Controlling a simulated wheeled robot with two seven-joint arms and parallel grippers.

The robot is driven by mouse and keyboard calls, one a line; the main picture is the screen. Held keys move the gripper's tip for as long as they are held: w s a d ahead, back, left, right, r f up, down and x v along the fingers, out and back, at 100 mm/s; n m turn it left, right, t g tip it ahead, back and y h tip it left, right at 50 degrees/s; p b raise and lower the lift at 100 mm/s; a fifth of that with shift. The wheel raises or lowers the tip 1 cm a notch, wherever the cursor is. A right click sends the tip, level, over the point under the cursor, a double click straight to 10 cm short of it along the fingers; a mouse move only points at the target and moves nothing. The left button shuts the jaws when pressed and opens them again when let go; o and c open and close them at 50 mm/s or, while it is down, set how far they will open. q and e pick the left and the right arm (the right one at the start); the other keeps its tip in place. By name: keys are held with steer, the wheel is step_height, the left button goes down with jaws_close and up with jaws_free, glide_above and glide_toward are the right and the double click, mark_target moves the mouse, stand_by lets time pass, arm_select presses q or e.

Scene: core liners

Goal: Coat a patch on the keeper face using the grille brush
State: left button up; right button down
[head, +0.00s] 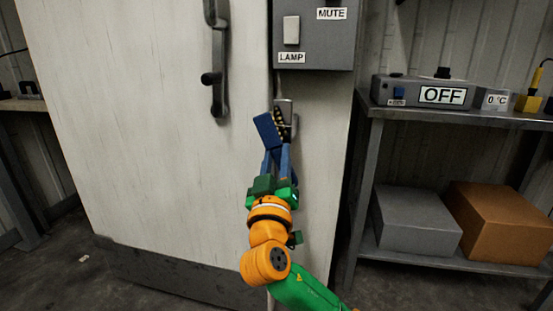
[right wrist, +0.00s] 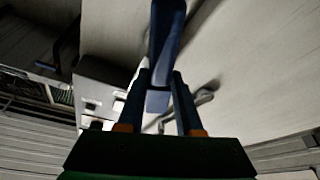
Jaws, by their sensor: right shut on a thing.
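The keeper (head: 286,108) is a small grey metal plate on the pale frame, right of the white door and below the dark box. My right gripper (head: 275,153) is shut on the grille brush (head: 267,129), which has a blue body and dark and yellowish bristles on its right side. The bristles are right at the keeper and cover part of it; I cannot tell whether they touch. In the right wrist view the blue brush (right wrist: 166,35) stands up between the fingers of the gripper (right wrist: 160,80). My left gripper is not in view.
The white door (head: 140,130) has a dark handle (head: 219,70) left of the brush. A dark switch box (head: 335,45) labelled LAMP and MUTE hangs just above. A metal shelf (head: 362,190) at right bears an OFF unit (head: 405,92), with a grey box (head: 415,220) and an orange-brown box (head: 500,220) below.

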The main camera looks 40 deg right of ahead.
mark_target(294, 176)
steer(key=shift+w+d, duration=0.45)
steer(key=shift+d, duration=0.1)
steer(key=shift+s+d, duration=0.6)
steer(key=shift+s, duration=0.2)
steer(key=shift+s+d, duration=0.6)
steer(key=shift+s, duration=0.15)
steer(key=shift+r+p, duration=0.4)
steer(key=shift+r, duration=0.25)
steer(key=shift+w+a+f, duration=0.1)
steer(key=shift+w, duration=0.2)
steer(key=shift+w+a, duration=1.1)
steer(key=shift+w, duration=0.15)
steer(key=shift+r+p, duration=0.35)
steer(key=shift+r, duration=0.25)
steer(key=shift+s+d, duration=1.3)
steer(key=shift+s, duration=0.25)
steer(key=shift+s+a+p, duration=0.25)
steer(key=shift+s+a, duration=0.7)
steer(key=shift+a, duration=0.2)
steer(key=shift+s+a+p, duration=0.2)
steer(key=shift+s+a, duration=0.75)
steer(key=shift+a, duration=0.15)
